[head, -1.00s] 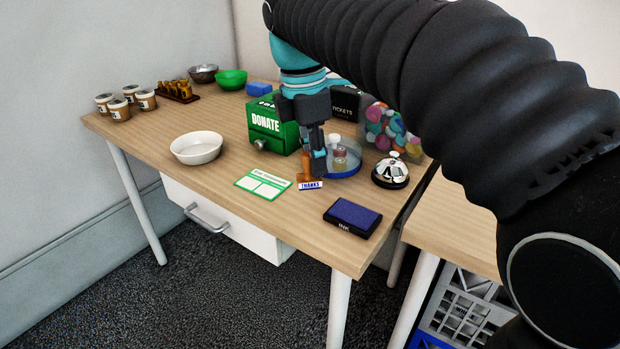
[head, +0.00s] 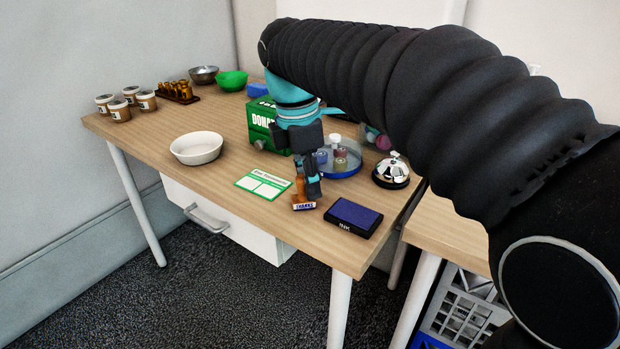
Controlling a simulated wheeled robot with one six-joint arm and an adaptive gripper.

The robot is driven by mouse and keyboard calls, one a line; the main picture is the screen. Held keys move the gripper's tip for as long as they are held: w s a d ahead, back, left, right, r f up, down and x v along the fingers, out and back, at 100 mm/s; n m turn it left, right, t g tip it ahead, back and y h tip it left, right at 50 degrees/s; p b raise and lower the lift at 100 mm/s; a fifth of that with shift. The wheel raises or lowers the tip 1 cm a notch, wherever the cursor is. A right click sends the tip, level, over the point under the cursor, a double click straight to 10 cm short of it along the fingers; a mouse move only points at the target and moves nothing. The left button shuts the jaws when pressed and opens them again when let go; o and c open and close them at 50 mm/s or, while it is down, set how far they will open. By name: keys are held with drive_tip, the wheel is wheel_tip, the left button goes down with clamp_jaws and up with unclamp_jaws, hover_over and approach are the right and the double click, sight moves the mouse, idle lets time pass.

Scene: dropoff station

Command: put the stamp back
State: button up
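The stamp (head: 303,204) has an orange-brown handle and a block labelled "THANKS". My gripper (head: 307,183) points down with its fingers closed around the handle. The stamp is beside the lower right corner of the green-edged card (head: 263,185) and left of the ink pad (head: 353,218). I cannot tell whether its base touches the table. Behind my gripper is a round blue-rimmed tray (head: 345,174) with a few small knobbed stamps (head: 340,158) in it.
A silver bell (head: 391,172) stands right of the tray. The green donation box (head: 262,124) is behind, partly hidden by my arm. A white bowl (head: 197,148) stands left on the table (head: 225,205). Jars, bottles and bowls are at the back left. The front left tabletop is clear.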

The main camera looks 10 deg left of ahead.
sight(301, 176)
drive_tip(key=shift+o, duration=0.6)
wheel_tip(301, 176, up, 12)
drive_tip(key=a+p, duration=0.1)
drive_tip(key=p, duration=0.1)
drive_tip(key=shift+s+a+r, duration=0.15)
drive_tip(key=shift+s+a, duration=0.05)
drive_tip(key=shift+s, duration=0.05)
drive_tip(key=shift+d, duration=0.15)
drive_tip(key=s+d+f+m+t+y, duration=0.1)
drive_tip(key=s+d+f+m, duration=0.1)
drive_tip(key=d+m, duration=0.45)
drive_tip(key=s+d+f+m+t+y, duration=0.1)
drive_tip(key=s+d+f+m, duration=0.2)
drive_tip(key=d, duration=0.7)
drive_tip(key=s+d+f+m+t, duration=0.3)
drive_tip(key=s+d+f+m, duration=0.7)
drive_tip(key=d+f+m, duration=0.2)
wheel_tip(301, 176, down, 2)
drive_tip(key=m, duration=0.3)
drive_tip(key=shift+h, duration=0.3)
